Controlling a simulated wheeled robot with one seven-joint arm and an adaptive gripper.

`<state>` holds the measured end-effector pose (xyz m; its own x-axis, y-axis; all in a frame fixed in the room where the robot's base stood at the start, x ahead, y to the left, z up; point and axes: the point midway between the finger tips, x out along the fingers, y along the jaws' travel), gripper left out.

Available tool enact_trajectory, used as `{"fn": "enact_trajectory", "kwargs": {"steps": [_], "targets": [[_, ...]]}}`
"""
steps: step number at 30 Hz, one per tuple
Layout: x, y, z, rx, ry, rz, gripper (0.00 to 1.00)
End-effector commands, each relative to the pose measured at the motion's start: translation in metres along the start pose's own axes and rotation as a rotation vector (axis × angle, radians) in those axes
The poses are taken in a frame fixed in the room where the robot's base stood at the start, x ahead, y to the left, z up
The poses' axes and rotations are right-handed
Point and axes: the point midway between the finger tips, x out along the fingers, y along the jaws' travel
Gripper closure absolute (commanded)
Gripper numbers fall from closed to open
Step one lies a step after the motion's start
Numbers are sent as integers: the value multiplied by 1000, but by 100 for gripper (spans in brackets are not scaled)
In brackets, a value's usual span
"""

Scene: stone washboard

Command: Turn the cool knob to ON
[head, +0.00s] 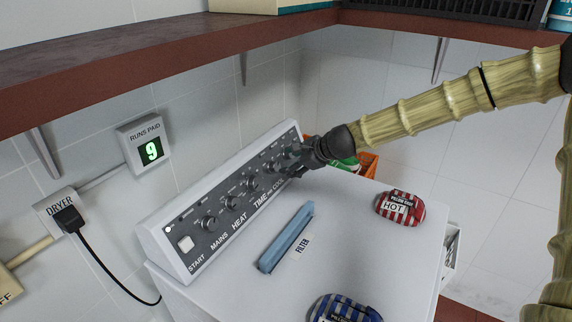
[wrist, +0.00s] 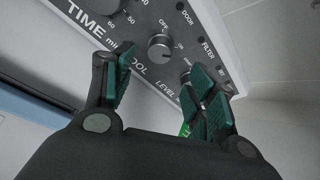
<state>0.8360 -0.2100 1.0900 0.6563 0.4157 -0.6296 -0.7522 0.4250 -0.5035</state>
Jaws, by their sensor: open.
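The cool knob (wrist: 160,47) is a round grey knob on the dryer's dark control panel, with OFF and ON marked beside it. Its pointer direction is hard to read. My gripper (wrist: 160,72) is open, with one green-padded finger to the left of the knob and the other to its lower right. The knob shows in the gap just past the fingertips; I see no clear contact. In the head view my gripper (head: 298,158) is at the far right end of the control panel (head: 212,243) and hides the cool knob there.
On the white dryer top (head: 370,255) lie a blue filter handle (head: 287,238), a red HOT pack (head: 400,208) and a blue striped pack (head: 343,309). A shelf (head: 150,62) overhangs.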

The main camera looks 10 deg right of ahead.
Motion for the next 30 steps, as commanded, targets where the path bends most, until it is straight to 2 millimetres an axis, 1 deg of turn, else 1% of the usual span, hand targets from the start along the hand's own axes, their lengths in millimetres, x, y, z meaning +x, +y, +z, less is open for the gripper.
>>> {"fn": "enact_trajectory", "kwargs": {"steps": [1, 6, 13, 18, 30], "targets": [[-7, -1, 0, 0, 0, -2, 44], [-25, -1, 0, 0, 0, -1, 44], [-42, 0, 0, 1, -1, 0, 44], [-46, 0, -1, 1, 0, 0, 44], [-47, 0, -1, 2, 0, 0, 44]]}}
